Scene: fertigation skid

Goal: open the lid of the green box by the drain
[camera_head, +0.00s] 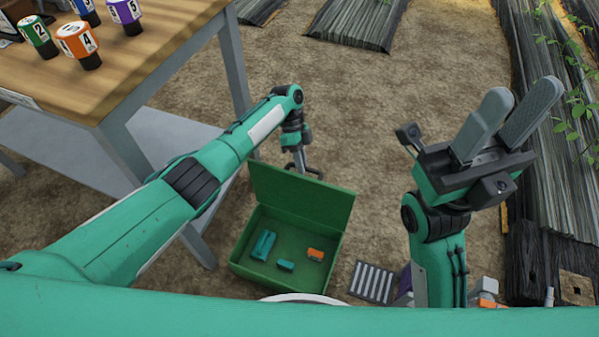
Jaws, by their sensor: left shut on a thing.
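The green box (238,258) stands on the ground in front of me, beside the slotted drain grate (372,282). Its lid (300,205) is raised and stands up at the box's far side, so the inside shows. My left gripper (306,168) is at the lid's top edge and is shut on the lid; its fingertips are partly hidden. My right gripper (522,95) is raised at the right, away from the box, with its two grey fingers apart and nothing between them.
Inside the box lie two teal pieces (263,245) and an orange piece (315,254). A wooden table (150,45) with numbered, coloured knobs stands at the upper left. Dark ribbed strips (545,160) with plants run along the right. Bare soil (360,120) lies between.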

